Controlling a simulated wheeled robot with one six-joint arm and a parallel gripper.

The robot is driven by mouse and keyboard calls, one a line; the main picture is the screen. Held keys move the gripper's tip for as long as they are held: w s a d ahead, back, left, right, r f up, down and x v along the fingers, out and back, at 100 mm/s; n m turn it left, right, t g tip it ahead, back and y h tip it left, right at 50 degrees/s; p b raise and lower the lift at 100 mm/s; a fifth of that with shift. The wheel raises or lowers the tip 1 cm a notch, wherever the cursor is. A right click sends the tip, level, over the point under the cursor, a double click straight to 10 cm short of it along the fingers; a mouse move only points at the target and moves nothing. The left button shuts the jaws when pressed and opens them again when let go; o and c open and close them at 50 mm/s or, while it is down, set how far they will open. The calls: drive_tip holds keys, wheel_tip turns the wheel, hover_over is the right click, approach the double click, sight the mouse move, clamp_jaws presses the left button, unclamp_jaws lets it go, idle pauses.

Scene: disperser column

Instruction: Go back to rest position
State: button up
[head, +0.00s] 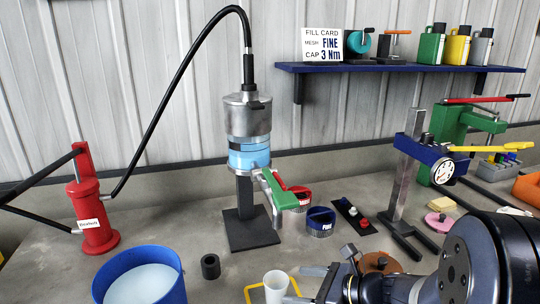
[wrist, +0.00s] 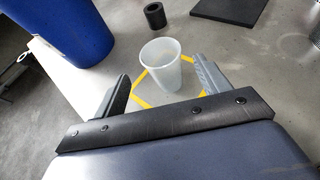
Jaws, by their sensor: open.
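My gripper (head: 318,284) is open at the bottom of the head view, low over the bench. In the wrist view its two fingers (wrist: 162,88) stand wide apart, with nothing clamped between them. A translucent white cup (head: 276,287) stands upright just ahead of the fingertips; it also shows in the wrist view (wrist: 160,66). It stands inside a yellow outline (head: 252,292) on the bench. Clear gaps show between the cup and both fingers. How deep the fingers reach beside it I cannot tell.
A blue bucket (head: 172,279) of pale liquid stands left, with a black ring (head: 210,266) between it and the cup. The disperser column (head: 248,118) with its hose stands behind. A red pump (head: 90,215) is far left. A gauge stand (head: 405,180) and green press (head: 447,130) are right.

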sight(267, 281)
drive_tip(key=b+x, duration=0.1)
drive_tip(key=x, duration=0.6)
drive_tip(key=shift+a+f, duration=0.15)
drive_tip(key=shift+w+a+f, duration=0.1)
drive_tip(key=shift+f, duration=0.1)
drive_tip(key=shift+r, duration=0.25)
